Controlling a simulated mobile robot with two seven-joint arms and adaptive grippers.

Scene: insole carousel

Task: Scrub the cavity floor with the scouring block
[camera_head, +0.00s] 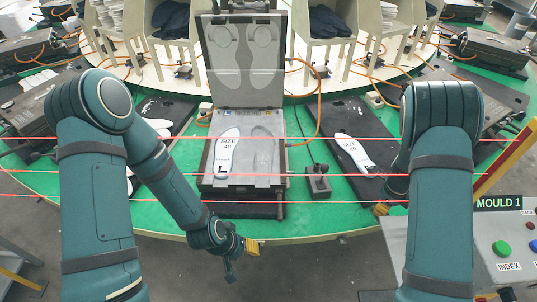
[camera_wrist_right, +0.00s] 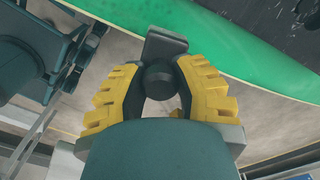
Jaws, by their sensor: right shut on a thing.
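The mould (camera_head: 247,190) stands open in the middle, its lid raised at the back. Its left cavity bears a white insole marked SIZE 40 L (camera_head: 225,155). The right cavity floor (camera_head: 263,150) shows grey and bare. My right gripper (camera_wrist_right: 158,85) is shut on the round dark handle of what looks like the scouring block (camera_wrist_right: 166,42), beyond the green table edge. In the head view it is mostly hidden behind my right arm, right of the mould. My left gripper (camera_head: 245,248) hangs in front of the table; its jaws are unclear.
A white insole (camera_head: 352,152) lies on a black mat right of the mould. A dark control box with a knob (camera_head: 317,184) and an orange hose (camera_head: 318,100) are near the mould. Red beams cross the view. A MOULD 1 button panel (camera_head: 505,245) stands at right.

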